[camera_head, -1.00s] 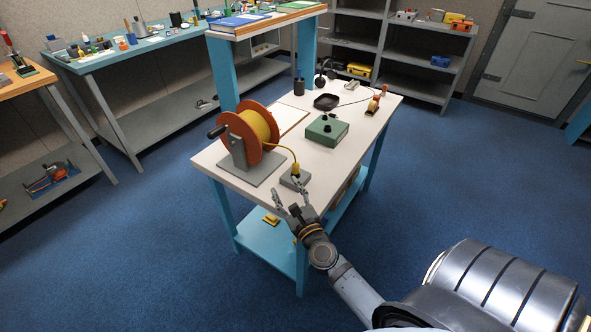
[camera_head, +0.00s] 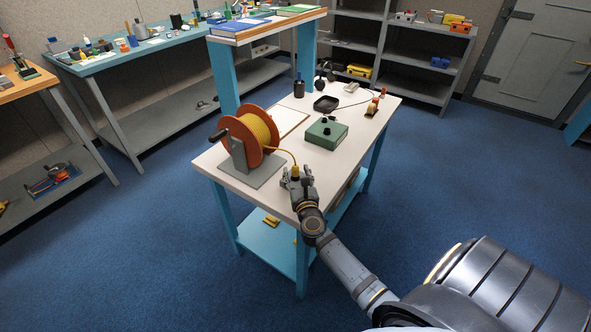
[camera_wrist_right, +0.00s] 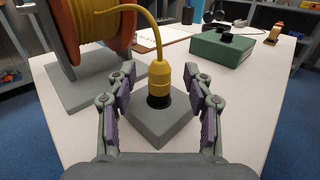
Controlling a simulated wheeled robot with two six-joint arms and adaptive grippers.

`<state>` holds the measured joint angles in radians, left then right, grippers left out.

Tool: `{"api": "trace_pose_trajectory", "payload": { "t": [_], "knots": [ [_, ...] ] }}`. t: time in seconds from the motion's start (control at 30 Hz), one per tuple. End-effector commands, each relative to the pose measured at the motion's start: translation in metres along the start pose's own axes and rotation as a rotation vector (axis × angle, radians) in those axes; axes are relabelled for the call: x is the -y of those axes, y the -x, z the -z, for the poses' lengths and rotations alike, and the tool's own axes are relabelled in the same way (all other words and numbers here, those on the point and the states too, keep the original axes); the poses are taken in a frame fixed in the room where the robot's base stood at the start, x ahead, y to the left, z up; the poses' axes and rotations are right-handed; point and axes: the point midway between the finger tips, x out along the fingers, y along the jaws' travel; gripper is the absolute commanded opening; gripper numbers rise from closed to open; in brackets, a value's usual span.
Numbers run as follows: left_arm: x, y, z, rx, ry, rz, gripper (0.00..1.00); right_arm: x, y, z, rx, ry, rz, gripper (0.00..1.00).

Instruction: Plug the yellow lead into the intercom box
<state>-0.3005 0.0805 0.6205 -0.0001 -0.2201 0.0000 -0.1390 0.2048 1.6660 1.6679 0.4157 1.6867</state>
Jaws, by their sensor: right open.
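The yellow lead's plug (camera_wrist_right: 159,78) stands upright in a black socket on a small grey block (camera_wrist_right: 158,128). Its yellow cable (camera_head: 284,149) arcs over to the orange reel (camera_head: 250,134) on a grey stand. My right gripper (camera_head: 297,178) is open at the table's front edge; in the right wrist view its fingers (camera_wrist_right: 166,86) are on either side of the plug, with gaps on both sides. The green box with black knobs (camera_head: 326,132), likely the intercom box, sits on the table behind and right of the plug. My left gripper is not in view.
A raised shelf (camera_head: 268,24) stands at the back left. The tabletop between the plug and green box is clear.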

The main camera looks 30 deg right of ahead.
Motion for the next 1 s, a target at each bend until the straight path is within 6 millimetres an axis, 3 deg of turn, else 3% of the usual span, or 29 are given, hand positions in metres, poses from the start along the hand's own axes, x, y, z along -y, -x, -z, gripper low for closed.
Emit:
{"api": "trace_pose_trajectory", "payload": {
  "t": [0.13,0.4,0.77,1.0],
  "knots": [
    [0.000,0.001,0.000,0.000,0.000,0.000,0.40,0.000,-0.020,0.000,0.000,0.001,-0.001,0.52],
    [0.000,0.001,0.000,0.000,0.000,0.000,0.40,0.000,-0.024,0.000,-0.001,0.000,-0.001,0.51],
    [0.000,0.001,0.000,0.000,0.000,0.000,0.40,0.000,-0.023,0.000,-0.001,0.000,-0.001,0.02],
    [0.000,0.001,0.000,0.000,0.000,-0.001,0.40,0.000,-0.023,0.000,-0.001,0.000,-0.001,0.00]
  ]
}}
